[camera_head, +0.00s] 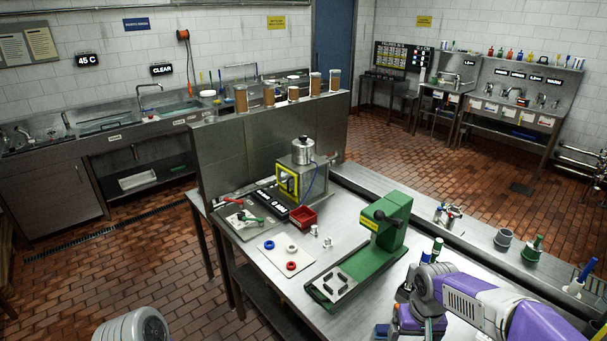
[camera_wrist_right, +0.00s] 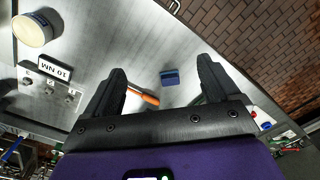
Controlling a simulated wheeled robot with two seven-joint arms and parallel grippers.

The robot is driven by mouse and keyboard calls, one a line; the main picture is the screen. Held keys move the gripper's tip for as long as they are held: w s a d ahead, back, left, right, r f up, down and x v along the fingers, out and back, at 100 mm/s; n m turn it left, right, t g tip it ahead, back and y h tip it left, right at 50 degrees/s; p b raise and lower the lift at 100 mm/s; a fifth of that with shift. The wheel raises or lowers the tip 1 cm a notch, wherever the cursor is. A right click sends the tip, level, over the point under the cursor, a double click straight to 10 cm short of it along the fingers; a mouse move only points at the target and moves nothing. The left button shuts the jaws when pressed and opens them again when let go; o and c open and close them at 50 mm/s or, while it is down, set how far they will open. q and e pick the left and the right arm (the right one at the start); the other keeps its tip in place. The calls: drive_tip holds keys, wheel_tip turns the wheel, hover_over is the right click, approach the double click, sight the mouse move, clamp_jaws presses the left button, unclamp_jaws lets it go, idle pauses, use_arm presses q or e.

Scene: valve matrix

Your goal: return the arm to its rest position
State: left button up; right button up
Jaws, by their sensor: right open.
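My right gripper (camera_wrist_right: 161,65) is open in the right wrist view, its two dark fingers spread wide with nothing held between them. Beyond the fingers, a small blue block (camera_wrist_right: 169,77) and an orange-handled tool (camera_wrist_right: 143,96) lie on the steel bench (camera_wrist_right: 125,35). In the head view my right arm (camera_head: 470,300), purple and grey, reaches in from the lower right over the bench's front right part. Its wrist hangs low beside the green press; the fingertips are hard to make out there.
The green press (camera_head: 392,228) stands close to my right arm. A red bin (camera_head: 303,217), a yellow-framed fixture (camera_head: 290,182) and a pad (camera_head: 287,254) with coloured rings are farther left.

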drive_tip(key=a+f+y, duration=0.2)
drive_tip(key=a+f, duration=0.4)
drive_tip(key=f, duration=0.5)
drive_tip(key=s+a+f+m+y, duration=0.1)
drive_tip(key=s+a+f, duration=0.4)
drive_tip(key=s+f, duration=0.35)
drive_tip(key=s+a+f+m+y, duration=0.1)
drive_tip(key=s+a+f, duration=0.4)
drive_tip(key=s+f, duration=0.3)
use_arm(q)
wheel_tip(320, 180, down, 11)
drive_tip(key=w+b, duration=0.1)
drive_tip(key=b, duration=0.9)
drive_tip(key=shift+b, duration=0.4)
use_arm(e)
wheel_tip(320, 180, down, 11)
drive_tip(key=w, duration=0.1)
drive_tip(key=shift+w+d+f+t, duration=0.15)
drive_tip(key=shift+w+d+t, duration=0.1)
drive_tip(key=shift+t, duration=0.05)
use_arm(q)
drive_tip(key=shift+r, duration=0.1)
